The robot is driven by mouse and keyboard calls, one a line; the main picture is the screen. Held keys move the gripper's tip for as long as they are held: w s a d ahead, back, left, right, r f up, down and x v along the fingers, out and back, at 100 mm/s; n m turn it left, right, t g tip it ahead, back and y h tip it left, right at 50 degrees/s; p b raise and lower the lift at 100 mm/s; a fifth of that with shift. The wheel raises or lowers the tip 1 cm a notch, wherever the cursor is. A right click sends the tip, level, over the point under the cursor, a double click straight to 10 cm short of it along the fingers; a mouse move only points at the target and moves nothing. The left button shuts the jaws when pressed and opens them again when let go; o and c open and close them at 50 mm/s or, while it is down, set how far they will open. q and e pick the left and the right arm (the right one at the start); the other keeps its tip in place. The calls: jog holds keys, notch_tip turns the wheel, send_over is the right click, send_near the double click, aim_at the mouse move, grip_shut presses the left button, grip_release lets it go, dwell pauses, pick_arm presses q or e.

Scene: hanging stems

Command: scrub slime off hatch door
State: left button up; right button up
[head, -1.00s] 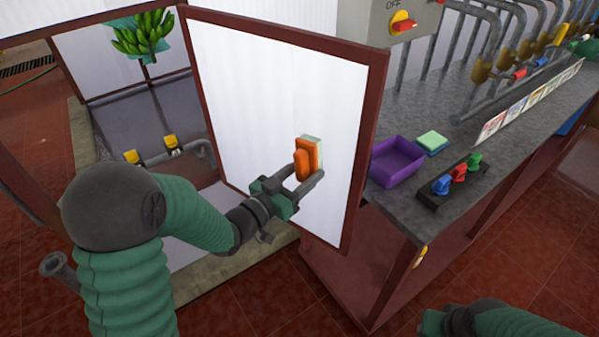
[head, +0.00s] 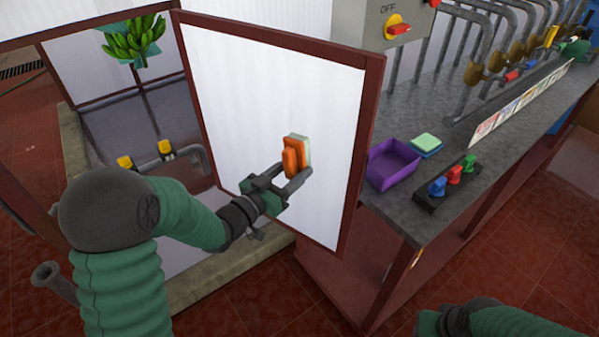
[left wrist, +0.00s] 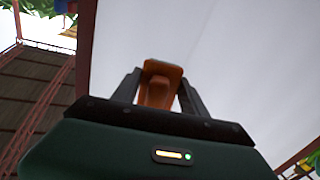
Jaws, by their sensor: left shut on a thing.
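The hatch door (head: 250,110) is a white panel in a dark red frame, standing open. No slime patch is plain to see on the part of the panel in view. My left gripper (head: 294,177) is shut on an orange scrubber (head: 291,160) with a pale green pad, held at the middle of the panel. The pad side faces the door and seems to touch it. In the left wrist view the orange handle (left wrist: 160,82) sits between the two fingers, in front of the white panel. My right gripper (head: 432,322) is low at the bottom edge, its fingers not clear.
A grey bench right of the door holds a purple tray (head: 392,167), a green and blue sponge (head: 426,145) and a block of coloured knobs (head: 450,183). Pipes and a switch box (head: 398,22) stand behind. Green bananas (head: 132,40) hang at the left.

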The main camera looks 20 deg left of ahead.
pick_arm(q)
jog(key=a, duration=0.2)
jog(key=shift+w+a, duration=0.3)
jog(key=shift+w+d, duration=0.15)
jog(key=shift+d, duration=0.5)
jog(key=shift+s+d, duration=0.2)
jog(key=shift+d, duration=0.3)
jog(key=shift+s+d, duration=0.2)
jog(key=shift+d, duration=0.3)
jog(key=shift+w+a, duration=0.25)
jog(key=shift+a, duration=0.5)
jog(key=shift+w+a, duration=0.25)
jog(key=shift+a, duration=0.45)
jog(key=shift+f, duration=0.1)
jog(key=d, duration=0.2)
jog(key=s+d, duration=0.1)
jog(key=d, duration=0.1)
jog(key=shift+s, duration=0.1)
